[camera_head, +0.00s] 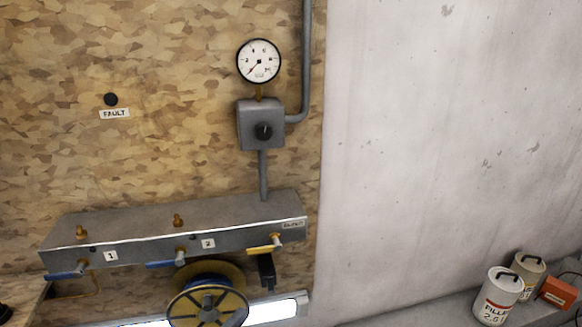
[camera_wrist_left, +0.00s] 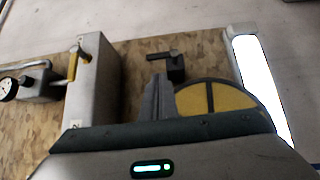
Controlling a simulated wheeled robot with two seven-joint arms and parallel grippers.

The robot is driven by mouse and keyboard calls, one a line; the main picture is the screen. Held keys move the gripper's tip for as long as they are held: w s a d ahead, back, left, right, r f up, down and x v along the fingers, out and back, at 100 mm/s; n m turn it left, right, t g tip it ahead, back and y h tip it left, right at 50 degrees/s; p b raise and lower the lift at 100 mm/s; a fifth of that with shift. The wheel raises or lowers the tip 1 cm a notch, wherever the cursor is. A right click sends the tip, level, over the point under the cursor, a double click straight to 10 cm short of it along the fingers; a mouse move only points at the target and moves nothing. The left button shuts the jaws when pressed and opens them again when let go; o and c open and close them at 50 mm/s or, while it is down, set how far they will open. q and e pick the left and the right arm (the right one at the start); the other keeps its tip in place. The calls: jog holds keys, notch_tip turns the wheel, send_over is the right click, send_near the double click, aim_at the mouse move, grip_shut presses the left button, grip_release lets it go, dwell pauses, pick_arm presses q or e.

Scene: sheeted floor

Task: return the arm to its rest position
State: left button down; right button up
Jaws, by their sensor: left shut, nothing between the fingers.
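My left gripper (camera_wrist_left: 158,82) shows in the left wrist view. Its grey fingers are together, with nothing between them. Behind them are a yellow and dark reel (camera_wrist_left: 230,98) and a black fitting (camera_wrist_left: 174,66); I cannot tell how far off these are. In the head view neither gripper can be made out clearly. My right gripper is in neither view.
A grey manifold (camera_head: 180,222) with blue and yellow levers sits on the patterned panel. Above it are a grey box (camera_head: 260,126) and a round gauge (camera_head: 259,61). Below it are the reel (camera_head: 208,303) and a bright lamp (camera_head: 272,310). White cans (camera_head: 497,297) stand lower right.

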pick_arm(q)
jog(key=s+a+f+m+g+y, duration=0.1)
jog(key=s+f+m+g+y, duration=0.15)
jog(key=s+f, duration=0.65)
jog(key=s+a+f+m+g+y, duration=0.15)
jog(key=f+m, duration=0.25)
jog(key=f, duration=1)
jog(key=s+d+f+m+g+y, duration=0.1)
jog(key=s+f+m+g, duration=0.2)
jog(key=s+f, duration=0.6)
jog(key=s+f+m+g+y, duration=0.1)
jog(key=s+f+m, duration=0.4)
jog(key=s+f, duration=0.5)
jog(key=s+g, duration=0.1)
jog(key=s, duration=0.6)
jog(key=shift+d+g+y, duration=0.35)
jog(key=shift+g+y, duration=0.05)
jog(key=shift+s+a, duration=0.1)
